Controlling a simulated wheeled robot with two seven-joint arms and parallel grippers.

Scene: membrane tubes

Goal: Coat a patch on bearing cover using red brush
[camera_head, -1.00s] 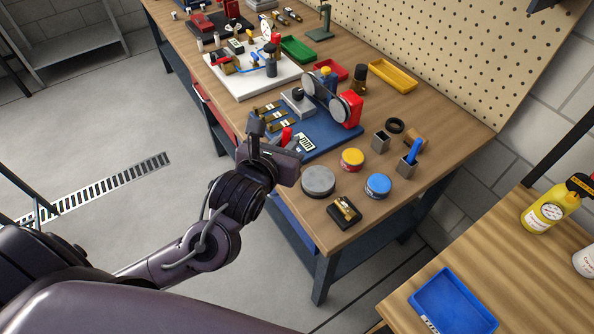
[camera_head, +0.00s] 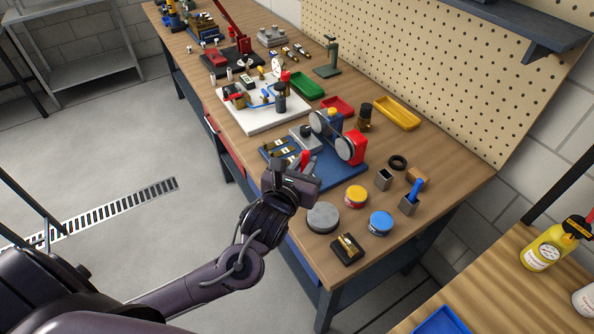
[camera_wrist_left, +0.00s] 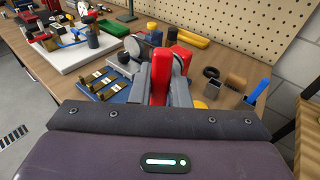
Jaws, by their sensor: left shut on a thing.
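My left gripper (camera_head: 309,165) is shut on the red brush (camera_head: 305,158), above the front edge of the blue base plate (camera_head: 350,172). In the left wrist view the red brush (camera_wrist_left: 161,75) stands upright between the fingers; its bristles are not visible. The plate carries a grey block with a dark knob (camera_head: 303,134), a belt drive and a red motor (camera_head: 354,147). A round grey disc (camera_head: 323,217) lies right of the gripper on the bench. I cannot tell which part is the bearing cover. My right gripper is not in view.
A yellow-topped tin (camera_head: 356,196), a blue-topped tin (camera_head: 380,222) and a brass piece on a black base (camera_head: 347,249) stand near the gripper. A blue brush (camera_head: 415,188) stands in a metal cup; another cup (camera_head: 384,179) looks empty. A pegboard (camera_head: 400,70) backs the bench.

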